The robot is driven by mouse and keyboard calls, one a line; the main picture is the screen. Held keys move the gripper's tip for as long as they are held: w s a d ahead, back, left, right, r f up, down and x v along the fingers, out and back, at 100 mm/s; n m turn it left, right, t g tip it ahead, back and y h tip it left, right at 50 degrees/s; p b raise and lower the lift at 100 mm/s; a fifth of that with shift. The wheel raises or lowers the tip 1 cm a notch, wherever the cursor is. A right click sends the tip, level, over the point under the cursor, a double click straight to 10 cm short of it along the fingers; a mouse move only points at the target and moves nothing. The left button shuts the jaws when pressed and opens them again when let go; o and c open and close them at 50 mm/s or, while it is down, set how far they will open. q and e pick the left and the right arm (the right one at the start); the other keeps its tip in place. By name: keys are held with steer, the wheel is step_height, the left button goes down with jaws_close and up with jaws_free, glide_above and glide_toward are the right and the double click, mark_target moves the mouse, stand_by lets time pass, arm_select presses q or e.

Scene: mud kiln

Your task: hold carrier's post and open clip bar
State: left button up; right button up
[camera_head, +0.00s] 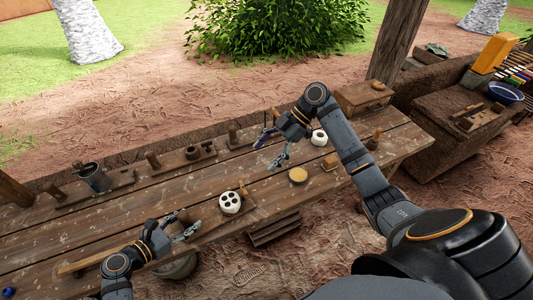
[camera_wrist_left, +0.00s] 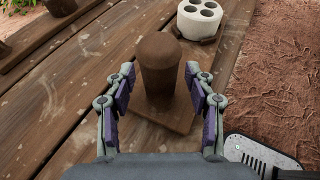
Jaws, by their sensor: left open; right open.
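A brown wooden post (camera_wrist_left: 160,65) stands upright on a narrow wooden carrier board (camera_wrist_left: 180,115). In the left wrist view, my left gripper (camera_wrist_left: 159,80) is open with one finger on each side of the post; I cannot tell whether either touches it. A white cylinder with several holes (camera_wrist_left: 199,18) sits on the far part of the board, and it also shows in the head view (camera_head: 230,202). A short wooden peg (camera_head: 243,188) stands beside it. I cannot make out a clip bar for sure. My right gripper (camera_head: 267,152) is open and empty above the table.
A wooden box (camera_head: 362,97) stands at the far right end. A metal cup (camera_head: 93,177) and several wooden tools line the back edge.

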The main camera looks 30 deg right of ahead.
arm_select(q)
steer(key=v, duration=1.1)
steer(key=shift+f, duration=0.1)
steer(key=shift+s+a+r, duration=0.2)
steer(key=shift+a+r, duration=0.05)
steer(key=shift+a, duration=0.1)
